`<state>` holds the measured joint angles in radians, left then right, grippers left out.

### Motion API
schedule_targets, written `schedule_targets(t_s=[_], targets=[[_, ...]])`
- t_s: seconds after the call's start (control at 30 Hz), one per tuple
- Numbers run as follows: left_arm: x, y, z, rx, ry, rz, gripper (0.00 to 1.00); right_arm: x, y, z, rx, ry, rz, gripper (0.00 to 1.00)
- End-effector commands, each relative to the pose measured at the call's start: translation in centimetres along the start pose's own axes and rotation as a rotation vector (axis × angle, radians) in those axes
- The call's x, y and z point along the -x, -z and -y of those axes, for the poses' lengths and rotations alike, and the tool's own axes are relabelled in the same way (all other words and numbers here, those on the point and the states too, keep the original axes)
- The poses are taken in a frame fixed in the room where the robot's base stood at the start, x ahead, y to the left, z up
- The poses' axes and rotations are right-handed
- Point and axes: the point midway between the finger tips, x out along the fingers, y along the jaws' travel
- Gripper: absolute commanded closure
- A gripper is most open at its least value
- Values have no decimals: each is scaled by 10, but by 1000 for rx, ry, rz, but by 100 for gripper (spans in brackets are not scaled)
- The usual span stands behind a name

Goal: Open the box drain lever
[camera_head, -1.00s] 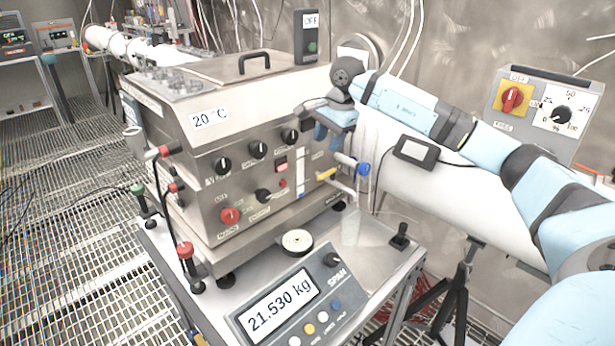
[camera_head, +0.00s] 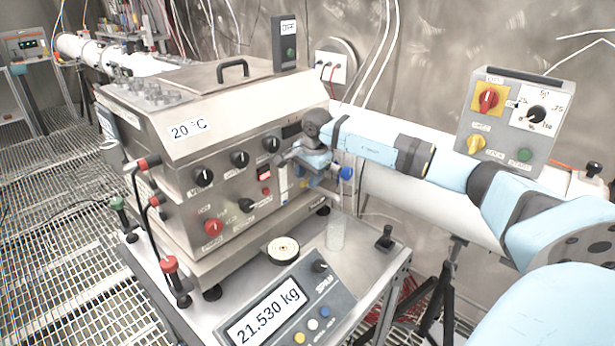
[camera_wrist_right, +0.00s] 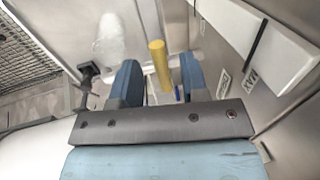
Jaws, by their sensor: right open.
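The drain lever is a yellow rod (camera_wrist_right: 159,64) on the steel box (camera_head: 170,118). In the right wrist view the rod stands between the two blue fingers of my right gripper (camera_wrist_right: 158,82), with gaps on both sides. My right gripper (camera_head: 304,165) is open at the lower right of the box front in the head view, where it largely hides the lever. A blue-ended fitting (camera_head: 346,173) sticks out just right of the gripper. My left gripper is not in view.
A clear beaker (camera_head: 336,235) stands on the bench below the gripper. A scale (camera_head: 285,307) reading 21.530 kg is in front. A white pipe (camera_head: 395,190) runs behind my right arm. A switch panel (camera_head: 512,118) is at the right.

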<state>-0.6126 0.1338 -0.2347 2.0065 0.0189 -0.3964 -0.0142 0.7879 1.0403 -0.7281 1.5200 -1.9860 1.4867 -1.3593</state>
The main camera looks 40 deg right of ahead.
Motion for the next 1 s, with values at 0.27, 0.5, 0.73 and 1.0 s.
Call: schedule_targets(t_s=[0.27, 0.5, 0.73, 1.0], targets=[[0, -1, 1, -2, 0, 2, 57, -6, 0, 0, 0, 0, 1, 59], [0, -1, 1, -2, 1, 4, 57, -6, 0, 0, 0, 0, 1, 91], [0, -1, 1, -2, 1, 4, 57, -6, 0, 0, 2, 0, 1, 100], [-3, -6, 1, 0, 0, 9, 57, -6, 0, -3, 71, 2, 15, 100]])
